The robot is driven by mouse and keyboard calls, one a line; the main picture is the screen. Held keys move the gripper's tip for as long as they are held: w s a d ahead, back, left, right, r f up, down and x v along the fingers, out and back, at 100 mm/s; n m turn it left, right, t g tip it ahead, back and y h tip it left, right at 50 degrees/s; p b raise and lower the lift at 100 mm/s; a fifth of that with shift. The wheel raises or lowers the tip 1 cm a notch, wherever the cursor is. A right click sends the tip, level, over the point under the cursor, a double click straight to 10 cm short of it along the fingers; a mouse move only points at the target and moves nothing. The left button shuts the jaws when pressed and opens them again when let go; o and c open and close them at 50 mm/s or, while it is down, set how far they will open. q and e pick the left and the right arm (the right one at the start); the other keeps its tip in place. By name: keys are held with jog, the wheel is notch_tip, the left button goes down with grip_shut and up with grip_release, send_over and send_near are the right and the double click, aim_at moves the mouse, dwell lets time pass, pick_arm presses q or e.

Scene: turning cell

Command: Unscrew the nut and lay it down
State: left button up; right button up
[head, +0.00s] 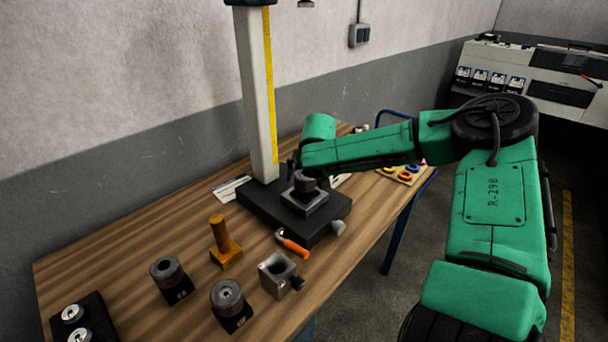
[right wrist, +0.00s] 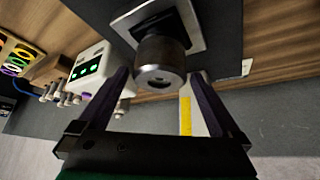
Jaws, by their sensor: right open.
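A dark grey round piece, which looks like the nut (head: 305,182), stands on a square metal block (head: 304,201) on the black base of the stand. In the right wrist view the nut (right wrist: 160,66) is a short cylinder with a slot in its end face. My right gripper (right wrist: 161,75) is open, with one dark finger to each side of the nut and visible gaps between. In the head view the right gripper is mostly hidden behind the green arm. My left gripper is not in view.
The stand's tall column (head: 258,95) rises just behind the nut. An orange-handled tool (head: 293,244), a bored block (head: 277,274), a yellow-orange post (head: 220,235) and dark cylinders on blocks (head: 168,277) are in front. Bare wood (head: 120,240) lies at the left.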

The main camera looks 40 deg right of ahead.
jog(key=shift+d+f, duration=0.15)
jog(key=shift+f, duration=0.2)
jog(key=shift+w+f, duration=0.15)
jog(key=c, duration=1.4)
pick_arm(q)
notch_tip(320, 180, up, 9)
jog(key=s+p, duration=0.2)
jog(key=p, duration=0.7)
pick_arm(e)
jog(key=n+y, duration=0.1)
jog(key=n, duration=0.1)
jog(key=n+y, duration=0.1)
jog(key=n, duration=0.1)
jog(key=n+y, duration=0.1)
jog(key=n, duration=0.1)
jog(key=shift+r+n+t+y, duration=0.3)
jog(key=shift+t, duration=0.1)
jog(key=f+n+y+b, duration=0.1)
jog(key=n+b, duration=0.1)
jog(key=b, duration=0.1)
jog(key=shift+f+b, duration=0.15)
jog(key=shift+b, duration=0.55)
jog(key=shift+r+n+y, duration=0.3)
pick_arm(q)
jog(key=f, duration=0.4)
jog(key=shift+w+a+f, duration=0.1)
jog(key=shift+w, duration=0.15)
